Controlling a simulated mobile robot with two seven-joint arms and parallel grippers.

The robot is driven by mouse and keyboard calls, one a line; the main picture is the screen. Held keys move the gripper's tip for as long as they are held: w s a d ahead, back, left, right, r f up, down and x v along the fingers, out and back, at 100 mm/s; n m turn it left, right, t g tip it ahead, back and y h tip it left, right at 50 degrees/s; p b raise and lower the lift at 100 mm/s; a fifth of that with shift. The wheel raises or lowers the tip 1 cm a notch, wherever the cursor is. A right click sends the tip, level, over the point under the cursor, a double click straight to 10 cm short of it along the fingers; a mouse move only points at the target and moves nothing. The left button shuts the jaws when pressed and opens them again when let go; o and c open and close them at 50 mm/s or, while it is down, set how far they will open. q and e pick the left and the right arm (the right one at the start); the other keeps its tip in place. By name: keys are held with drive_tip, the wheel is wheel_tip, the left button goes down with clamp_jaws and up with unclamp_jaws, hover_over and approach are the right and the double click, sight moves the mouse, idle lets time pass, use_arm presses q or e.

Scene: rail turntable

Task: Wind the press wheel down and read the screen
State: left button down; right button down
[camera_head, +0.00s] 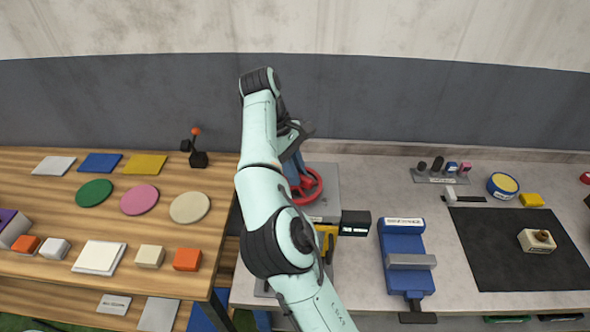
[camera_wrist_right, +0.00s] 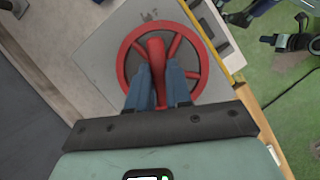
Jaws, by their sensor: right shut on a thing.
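The red press wheel (camera_head: 314,186) stands on a grey plate at the left end of the grey bench, partly hidden by my right arm. In the wrist view the spoked wheel (camera_wrist_right: 128,58) faces the camera. My right gripper (camera_wrist_right: 160,85) is shut on the wheel's red handle, with a blue finger on each side. In the head view the right gripper (camera_head: 294,165) reaches down to the wheel from behind. A small black box with a bright strip (camera_head: 355,223), perhaps the screen, sits in front of the wheel. Its reading is too small to make out. My left gripper is not in view.
A blue vise (camera_head: 402,255) stands right of the black box. A black mat (camera_head: 520,250) with a small block lies farther right. A wooden table (camera_head: 60,205) with coloured discs and blocks is at left, beyond a narrow gap. A yellow part (camera_head: 327,240) is beside my arm.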

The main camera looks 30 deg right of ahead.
drive_tip(key=shift+a+f, duration=0.1)
drive_tip(key=shift+f, duration=0.25)
drive_tip(key=c, duration=1)
unclamp_jaws()
drive_tip(key=shift+s, duration=0.1)
drive_tip(key=shift+c, duration=0.2)
drive_tip(key=shift+r, duration=0.1)
drive_tip(key=shift+r, duration=0.1)
